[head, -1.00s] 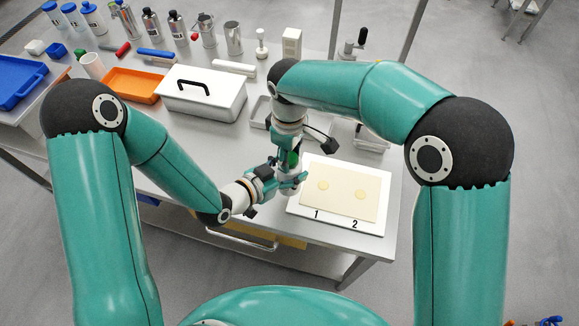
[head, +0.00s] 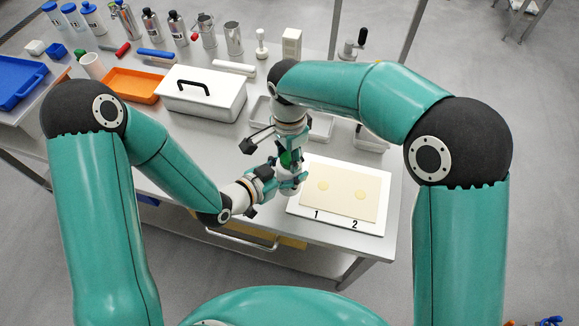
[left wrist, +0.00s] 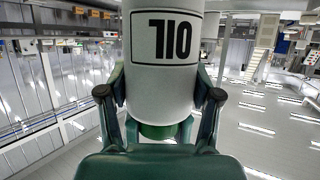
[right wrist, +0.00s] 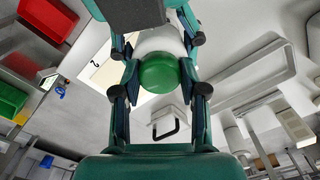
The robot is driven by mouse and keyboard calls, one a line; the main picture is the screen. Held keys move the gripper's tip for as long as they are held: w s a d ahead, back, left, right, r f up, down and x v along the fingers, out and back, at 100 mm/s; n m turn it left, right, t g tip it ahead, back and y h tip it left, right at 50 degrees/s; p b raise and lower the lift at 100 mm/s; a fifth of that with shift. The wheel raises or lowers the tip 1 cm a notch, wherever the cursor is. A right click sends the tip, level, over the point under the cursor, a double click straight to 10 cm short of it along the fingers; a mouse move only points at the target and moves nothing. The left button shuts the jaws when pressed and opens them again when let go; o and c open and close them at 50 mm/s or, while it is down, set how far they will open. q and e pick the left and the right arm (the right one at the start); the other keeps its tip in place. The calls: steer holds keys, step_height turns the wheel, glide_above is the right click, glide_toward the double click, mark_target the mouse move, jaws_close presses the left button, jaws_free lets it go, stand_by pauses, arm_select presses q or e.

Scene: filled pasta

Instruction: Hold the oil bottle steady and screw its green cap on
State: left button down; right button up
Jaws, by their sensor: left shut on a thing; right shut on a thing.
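The oil bottle (head: 287,188) is white and stands upright near the table's front edge. Its OIL label appears upside down in the left wrist view (left wrist: 165,90). My left gripper (head: 280,178) comes in from the left and is shut around the bottle's body. My right gripper (head: 288,157) points down from above and is shut on the green cap (right wrist: 165,73). The cap sits at the bottle's top end, in line with the white body (right wrist: 160,42). Fingers partly hide the cap in the head view, and its thread is hidden.
A white board with a pasta sheet (head: 310,197) lies close to the right of the bottle. A white lidded box (head: 205,90) and an orange tray (head: 130,83) stand behind left. Metal trays (head: 320,125) lie behind my right gripper. Table between box and left arm is clear.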

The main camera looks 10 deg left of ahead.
steer(key=o, duration=1.4)
steer(key=shift+c, duration=0.2)
steer(key=shift+r, duration=0.1)
step_height(320, 180, up, 12)
steer(key=shift+f, duration=0.2)
